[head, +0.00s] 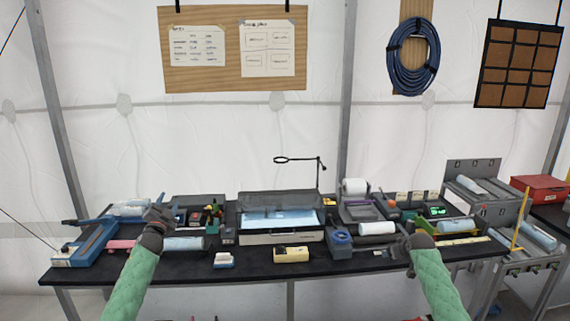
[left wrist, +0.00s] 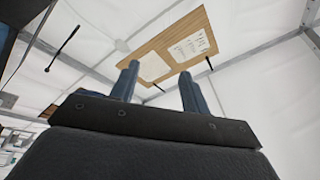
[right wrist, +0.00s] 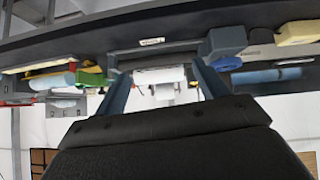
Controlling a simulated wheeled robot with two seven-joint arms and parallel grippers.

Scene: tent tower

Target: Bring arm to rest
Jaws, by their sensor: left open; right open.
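My left gripper (head: 160,212) is in the head view, raised over the left part of the black table (head: 190,266), with its green-sleeved arm coming in from the lower left. In the left wrist view its two blue-grey fingers (left wrist: 160,88) stand apart with nothing between them. My right gripper (head: 410,235) is at the right part of the table, largely hidden behind its own wrist in the head view. In the right wrist view its fingers (right wrist: 165,85) are spread apart. A white roll shows beyond them, and I see nothing gripped.
A lit tray station (head: 280,238) stands mid-table. A yellow box (head: 291,254) and a blue-topped container (head: 340,238) are near the front edge. A blue sealer-like device (head: 88,245) is at left. Rolls and a metal cart (head: 520,262) are at right. A thin stand with a ring (head: 319,175) rises behind.

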